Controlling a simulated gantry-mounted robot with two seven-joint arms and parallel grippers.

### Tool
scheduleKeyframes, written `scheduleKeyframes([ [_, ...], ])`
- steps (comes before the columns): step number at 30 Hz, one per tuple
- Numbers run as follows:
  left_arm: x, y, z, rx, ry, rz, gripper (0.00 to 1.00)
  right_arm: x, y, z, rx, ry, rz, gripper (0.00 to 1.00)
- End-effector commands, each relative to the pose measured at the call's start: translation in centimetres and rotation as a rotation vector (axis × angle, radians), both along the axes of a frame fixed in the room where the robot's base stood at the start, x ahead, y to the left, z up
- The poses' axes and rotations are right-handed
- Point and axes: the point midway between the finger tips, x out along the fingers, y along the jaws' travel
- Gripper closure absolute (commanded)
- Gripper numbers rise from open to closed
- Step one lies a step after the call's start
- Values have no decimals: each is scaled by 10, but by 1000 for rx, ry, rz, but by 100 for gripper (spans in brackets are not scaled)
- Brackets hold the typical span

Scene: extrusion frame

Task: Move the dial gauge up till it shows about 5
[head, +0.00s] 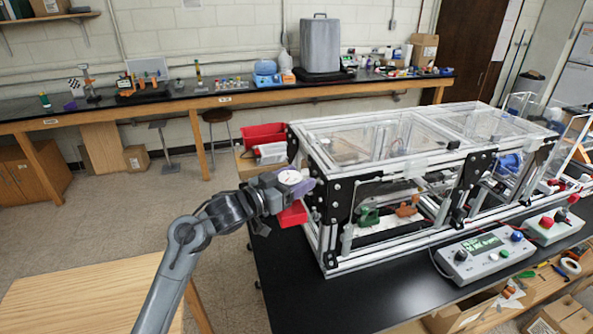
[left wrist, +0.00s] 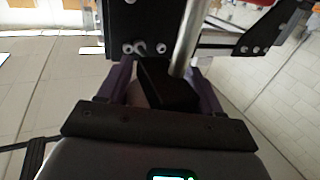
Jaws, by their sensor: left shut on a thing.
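The dial gauge (head: 290,177) shows its round white face at the left front corner of the extrusion frame (head: 335,262); its reading is too small to make out. My left gripper (head: 303,188) is shut on the gauge at this corner. In the left wrist view, its purple fingers (left wrist: 164,88) stand on both sides of a black block (left wrist: 168,86), which sits against a bright metal rod (left wrist: 187,38). The gauge face cannot be seen in that view. My right gripper is in neither view.
The frame has clear panels and stands on a black bench (head: 300,290). A grey control box (head: 485,255) with a display is in front of it. The bench's left front is clear.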

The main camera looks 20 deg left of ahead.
Motion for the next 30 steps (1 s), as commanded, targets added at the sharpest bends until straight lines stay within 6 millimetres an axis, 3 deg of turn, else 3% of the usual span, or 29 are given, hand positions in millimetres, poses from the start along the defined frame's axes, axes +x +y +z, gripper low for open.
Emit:
scheduleKeyframes([
  [1,2,3,-18,1,-1,7,100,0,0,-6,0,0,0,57],
  [6,3,8,-68,7,-7,22,100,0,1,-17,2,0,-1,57],
  [15,-5,10,-142,5,-2,17,100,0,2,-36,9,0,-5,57],
  [22,-10,11,-175,3,-1,17,100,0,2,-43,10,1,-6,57],
  [30,-14,8,-183,-8,7,2,100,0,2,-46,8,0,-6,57],
])
